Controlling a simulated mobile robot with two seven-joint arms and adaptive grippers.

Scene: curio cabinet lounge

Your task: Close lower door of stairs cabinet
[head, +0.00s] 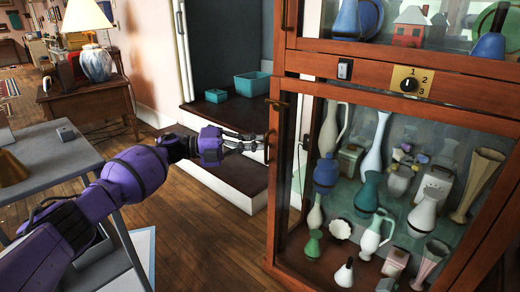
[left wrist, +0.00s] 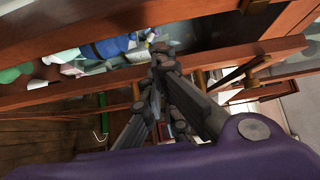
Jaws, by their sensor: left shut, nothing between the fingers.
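The wooden cabinet (head: 395,62) stands at the right in the head view. Its lower door (head: 400,110) is a wooden frame with glass, and it seems to stand slightly ajar, its left edge out from the cabinet body. A dark handle (head: 267,147) is on that left edge. My left gripper (head: 260,141) is shut and empty, its fingertips close to the handle and door edge; I cannot tell whether they touch. In the left wrist view the shut fingers (left wrist: 163,58) are near a wooden rail (left wrist: 60,95). My right gripper is not in view.
Vases and jugs, such as a teal vase (head: 368,194), stand behind the lower glass. A grey table (head: 50,160) is at the left. Wood floor (head: 205,245) before the cabinet is open.

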